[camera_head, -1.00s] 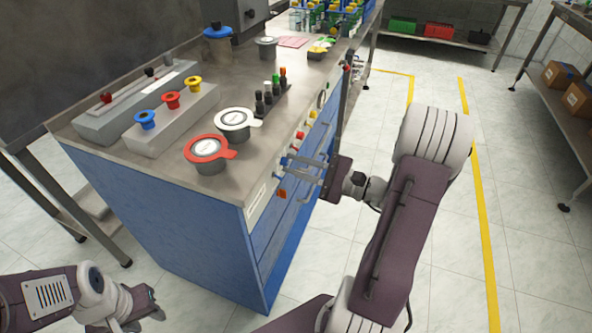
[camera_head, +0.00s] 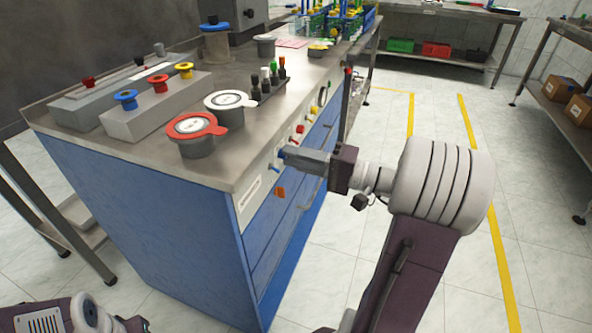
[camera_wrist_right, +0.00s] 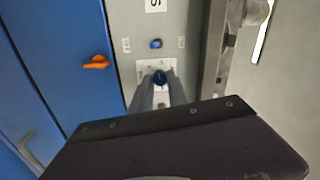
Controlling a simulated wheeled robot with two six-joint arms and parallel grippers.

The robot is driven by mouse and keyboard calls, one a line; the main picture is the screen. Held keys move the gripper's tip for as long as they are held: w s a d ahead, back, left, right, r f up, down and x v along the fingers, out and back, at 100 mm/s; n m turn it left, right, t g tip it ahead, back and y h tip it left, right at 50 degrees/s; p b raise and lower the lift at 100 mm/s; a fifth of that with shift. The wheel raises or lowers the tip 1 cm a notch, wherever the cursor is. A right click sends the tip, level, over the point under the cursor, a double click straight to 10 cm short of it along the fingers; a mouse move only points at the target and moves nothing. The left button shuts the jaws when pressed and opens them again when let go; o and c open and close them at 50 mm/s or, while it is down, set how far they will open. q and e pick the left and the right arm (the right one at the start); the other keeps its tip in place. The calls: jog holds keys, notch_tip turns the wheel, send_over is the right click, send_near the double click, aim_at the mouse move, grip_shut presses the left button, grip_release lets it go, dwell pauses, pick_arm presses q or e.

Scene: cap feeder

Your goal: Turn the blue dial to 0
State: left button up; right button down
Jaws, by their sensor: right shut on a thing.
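In the right wrist view the blue dial (camera_wrist_right: 159,77) sits on a pale plate on the grey control panel (camera_wrist_right: 188,75), between my two fingertips. My right gripper (camera_wrist_right: 160,82) is shut on it. In the head view my right gripper (camera_head: 284,155) reaches the panel on the cabinet's front from the right, and its fingers hide most of the dial. The dial's markings are too small to read. My left gripper (camera_head: 136,325) is at the bottom left edge, partly cut off, away from the panel.
A small blue knob (camera_wrist_right: 156,43) sits beside the dial. An orange handle (camera_wrist_right: 97,62) is on the blue cabinet front (camera_head: 150,215). Red and white lidded pots (camera_head: 193,142) and a grey box (camera_head: 155,115) with coloured knobs stand on top. The floor to the right is clear.

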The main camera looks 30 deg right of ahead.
jog(key=shift+n+b, duration=3.7)
jog(key=shift+b, duration=0.8)
jog(key=shift+g, duration=0.3)
jog(key=c, duration=1.3)
grip_release()
